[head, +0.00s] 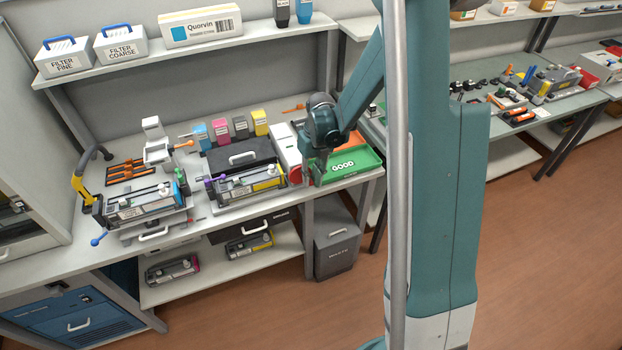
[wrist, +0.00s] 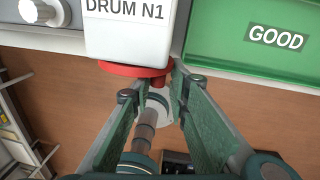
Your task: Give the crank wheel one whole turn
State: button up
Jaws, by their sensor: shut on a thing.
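The crank wheel (wrist: 118,68) is red and sits at the front of a white unit labelled DRUM N1 (wrist: 125,30). In the wrist view I see it nearly edge-on, below the label. In the head view the white unit (head: 286,150) stands left of the green tray, and my arm partly hides the wheel. My gripper (wrist: 158,82) points at the wheel's right part, its fingertips closed around a small red part there. It also shows in the head view (head: 311,180), low at the bench's front edge. The exact grip contact is partly hidden.
A green tray marked GOOD (head: 350,166) lies close to the right of my gripper. A cartridge in a holder (head: 248,184) stands to the left. A grey waste bin (head: 337,240) stands below the bench edge. The floor in front is clear.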

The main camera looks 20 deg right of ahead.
jog(key=shift+o, duration=0.3)
jog(key=shift+s+a+f, duration=0.1)
jog(key=shift+a, duration=0.2)
jog(key=shift+f+y+b, duration=0.15)
jog(key=shift+y+b, duration=0.35)
jog(key=shift+b, duration=0.05)
jog(key=shift+c, duration=0.2)
jog(key=shift+d+f+y+b, duration=0.1)
jog(key=shift+f+y+b, duration=0.2)
jog(key=shift+y+b, duration=0.6)
jog(key=y+b, duration=0.2)
jog(key=b, duration=0.1)
jog(key=shift+f, duration=0.35)
jog(key=y+b, duration=0.2)
jog(key=b, duration=0.1)
jog(key=f+y+b, duration=0.1)
jog(key=y+b, duration=0.1)
jog(key=shift+a, duration=0.35)
jog(key=shift+a+y+b, duration=0.2)
jog(key=shift+y+b, duration=0.8)
jog(key=shift+b, duration=0.2)
jog(key=shift+a+r+y+b, duration=0.15)
jog(key=shift+a+y+b, duration=0.05)
jog(key=shift+y+b, duration=0.5)
jog(key=shift+o, duration=0.2)
jog(key=shift+r, duration=0.1)
